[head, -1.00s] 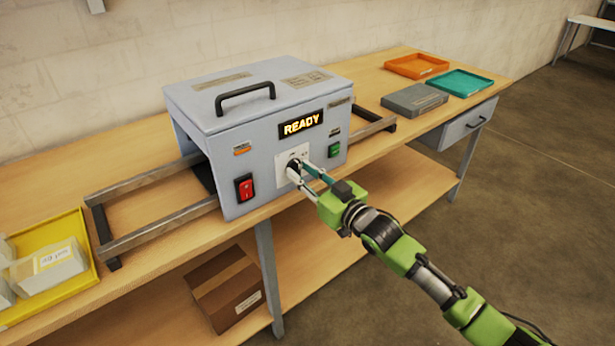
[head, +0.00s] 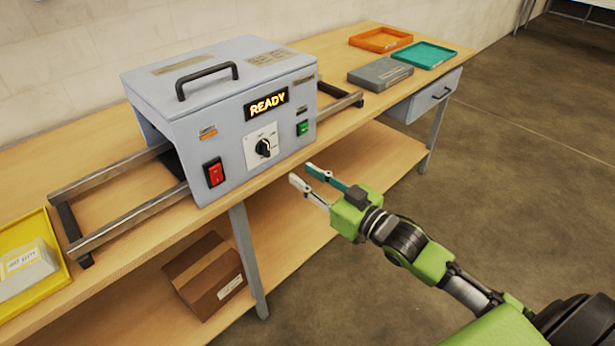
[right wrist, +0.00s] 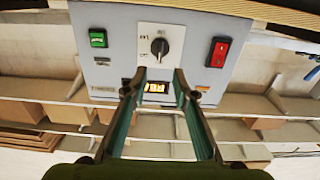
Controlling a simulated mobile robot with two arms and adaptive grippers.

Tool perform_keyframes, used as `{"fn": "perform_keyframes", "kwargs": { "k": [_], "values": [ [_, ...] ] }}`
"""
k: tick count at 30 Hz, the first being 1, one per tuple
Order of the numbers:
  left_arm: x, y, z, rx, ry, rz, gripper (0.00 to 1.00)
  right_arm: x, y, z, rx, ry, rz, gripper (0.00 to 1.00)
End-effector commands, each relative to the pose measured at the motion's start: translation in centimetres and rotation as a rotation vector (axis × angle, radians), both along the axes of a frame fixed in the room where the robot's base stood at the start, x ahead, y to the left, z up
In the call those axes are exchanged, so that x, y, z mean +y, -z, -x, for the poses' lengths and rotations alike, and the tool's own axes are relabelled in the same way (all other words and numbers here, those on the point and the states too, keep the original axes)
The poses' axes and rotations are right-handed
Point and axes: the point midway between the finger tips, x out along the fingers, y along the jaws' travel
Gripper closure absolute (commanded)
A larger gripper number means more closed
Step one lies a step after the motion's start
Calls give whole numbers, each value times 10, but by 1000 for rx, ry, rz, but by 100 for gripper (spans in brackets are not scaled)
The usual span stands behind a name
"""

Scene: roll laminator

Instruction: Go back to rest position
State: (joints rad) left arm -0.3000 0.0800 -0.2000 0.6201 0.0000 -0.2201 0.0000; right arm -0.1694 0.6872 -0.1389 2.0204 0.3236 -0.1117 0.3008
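The grey roll laminator (head: 225,115) stands on the wooden bench, its display (head: 267,104) lit with "READY". Its black rotary knob (head: 263,148) sits on a white plate on the front, and it also shows in the right wrist view (right wrist: 159,46). My right gripper (head: 309,182) is in front of the machine and apart from the knob. Its fingers are spread with nothing between them, as the right wrist view (right wrist: 160,80) also shows. My left gripper is not in any view.
A red switch (head: 214,172) and a green button (head: 302,128) flank the knob. A yellow tray (head: 62,278) is at the left. Orange (head: 380,39) and teal (head: 425,54) trays and a grey box (head: 380,73) are at the bench's right. A cardboard box (head: 205,275) sits on the lower shelf.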

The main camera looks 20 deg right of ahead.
Motion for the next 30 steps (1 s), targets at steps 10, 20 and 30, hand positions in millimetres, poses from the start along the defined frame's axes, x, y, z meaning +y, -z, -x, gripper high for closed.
{"fn": "perform_keyframes", "kwargs": {
  "k": [10, 20, 30],
  "values": [
    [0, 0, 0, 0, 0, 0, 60, 0, 0, 0, 0, 0, 0, 74],
    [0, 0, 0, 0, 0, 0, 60, -34, 90, -7, 137, 100, 36, 74],
    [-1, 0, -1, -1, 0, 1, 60, -86, 333, 65, 544, 268, 158, 74]
  ]
}}
